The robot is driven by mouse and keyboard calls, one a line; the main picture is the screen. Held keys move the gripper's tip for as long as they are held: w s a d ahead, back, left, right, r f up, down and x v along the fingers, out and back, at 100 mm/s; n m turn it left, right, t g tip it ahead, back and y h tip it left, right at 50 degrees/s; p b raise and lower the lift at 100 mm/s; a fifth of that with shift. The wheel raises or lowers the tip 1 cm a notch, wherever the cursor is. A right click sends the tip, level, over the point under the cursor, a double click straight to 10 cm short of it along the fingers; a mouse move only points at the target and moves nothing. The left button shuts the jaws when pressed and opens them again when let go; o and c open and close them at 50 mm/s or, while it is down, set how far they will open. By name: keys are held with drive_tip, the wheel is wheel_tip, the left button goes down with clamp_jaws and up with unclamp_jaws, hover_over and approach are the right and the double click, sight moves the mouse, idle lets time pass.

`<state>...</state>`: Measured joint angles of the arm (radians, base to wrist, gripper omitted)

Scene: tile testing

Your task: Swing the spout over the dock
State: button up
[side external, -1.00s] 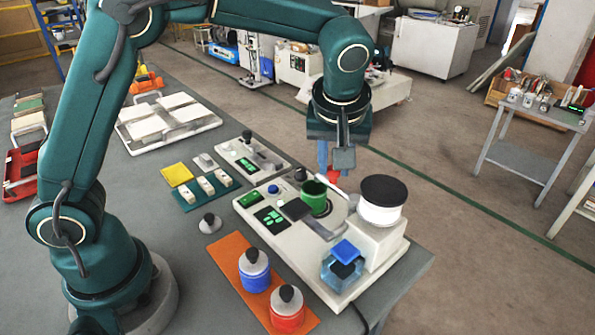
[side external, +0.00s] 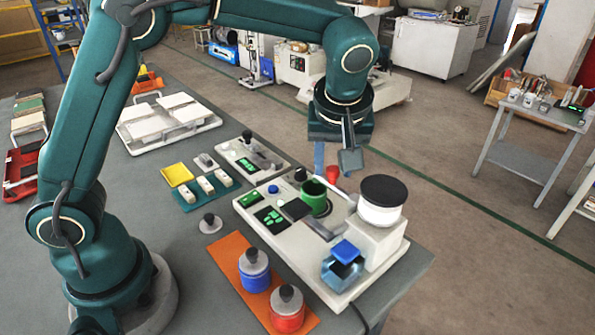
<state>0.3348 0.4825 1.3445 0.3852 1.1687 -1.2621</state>
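A white machine base (side external: 290,252) stands near the table's right edge. On it is a white round tank (side external: 379,212) with a black lid. A green cup (side external: 314,197) stands on the base, left of the spout. Which spot is the dock I cannot tell for sure. My gripper (side external: 335,160) points down above the back of the base, its two fingers apart. It looks empty; the fingertips lie in front of or near the red cup.
A blue-lidded clear box (side external: 343,264) sits at the base's front. Blue (side external: 254,272) and red (side external: 287,311) knobbed jars stand on an orange mat (side external: 229,251). A small panel (side external: 252,158) and teal strip (side external: 205,193) lie behind left. Grey table shows between them.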

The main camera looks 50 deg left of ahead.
drive_tip(key=shift+r, duration=0.1)
drive_tip(key=shift+v, duration=2.5)
drive_tip(key=s+a+r+t+h, duration=0.1)
drive_tip(key=s+a+r+t, duration=0.1)
drive_tip(key=s+a+r, duration=0.6)
drive_tip(key=s+d+f+m+h, duration=0.2)
drive_tip(key=s+f+m, duration=0.7)
drive_tip(key=shift+d+f+t, duration=0.3)
drive_tip(key=shift+d+f, duration=0.05)
